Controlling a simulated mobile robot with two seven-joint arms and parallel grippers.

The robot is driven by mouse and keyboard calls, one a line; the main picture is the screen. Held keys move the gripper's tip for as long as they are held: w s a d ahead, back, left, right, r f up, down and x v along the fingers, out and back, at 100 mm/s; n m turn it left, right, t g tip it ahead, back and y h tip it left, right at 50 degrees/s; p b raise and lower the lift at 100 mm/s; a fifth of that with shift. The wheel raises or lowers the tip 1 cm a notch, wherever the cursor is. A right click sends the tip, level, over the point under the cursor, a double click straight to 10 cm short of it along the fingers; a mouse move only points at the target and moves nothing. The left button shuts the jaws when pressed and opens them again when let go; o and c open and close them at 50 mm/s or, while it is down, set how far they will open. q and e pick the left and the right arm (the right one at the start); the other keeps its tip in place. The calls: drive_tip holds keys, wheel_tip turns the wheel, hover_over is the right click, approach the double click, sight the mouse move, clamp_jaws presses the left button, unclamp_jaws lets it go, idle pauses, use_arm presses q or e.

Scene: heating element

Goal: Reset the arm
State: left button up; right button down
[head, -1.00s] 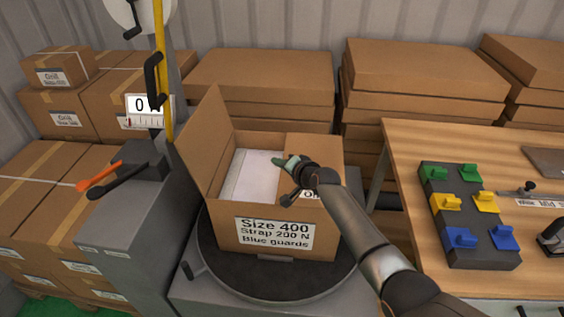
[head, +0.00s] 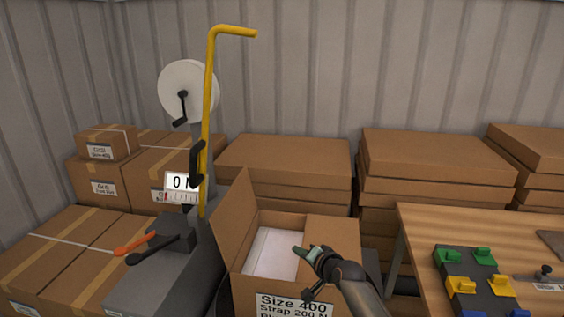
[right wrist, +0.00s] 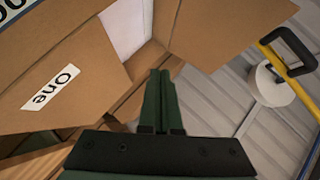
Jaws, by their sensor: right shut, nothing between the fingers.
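A yellow arm (head: 207,120) stands upright on the grey strapping machine (head: 150,285), its top bent to the right. A black handle (head: 197,163) is on its lower part. In the right wrist view part of the yellow arm (right wrist: 278,72) shows at the right. My right gripper (head: 300,252) is shut and empty, over the open carton (head: 233,232), to the right of the yellow arm and apart from it. Its green fingers (right wrist: 160,78) are together in the right wrist view. My left gripper is not in view.
A white reel (head: 175,85) with a crank sits behind the yellow arm. An orange lever (head: 136,243) and a dark lever (head: 152,248) stick out left. A wooden table (head: 415,225) with coloured guards (head: 460,286) is at the right. Stacked boxes (head: 285,160) stand behind.

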drive_tip(key=s+d+f+n+g+h, duration=0.1)
drive_tip(key=s+d+f+n, duration=0.15)
drive_tip(key=s+f, duration=0.7)
drive_tip(key=s+d+f+n+h, duration=0.15)
drive_tip(key=s+d+f, duration=0.25)
drive_tip(key=s+f, duration=0.55)
drive_tip(key=s+d+n, duration=0.2)
drive_tip(key=s, duration=0.9)
drive_tip(key=s+d+r+n+g, duration=0.1)
drive_tip(key=s+d+n, duration=0.1)
drive_tip(key=s, duration=0.9)
drive_tip(key=shift+s+n+h, duration=0.15)
drive_tip(key=shift+n+h, duration=0.25)
drive_tip(key=shift+h, duration=0.05)
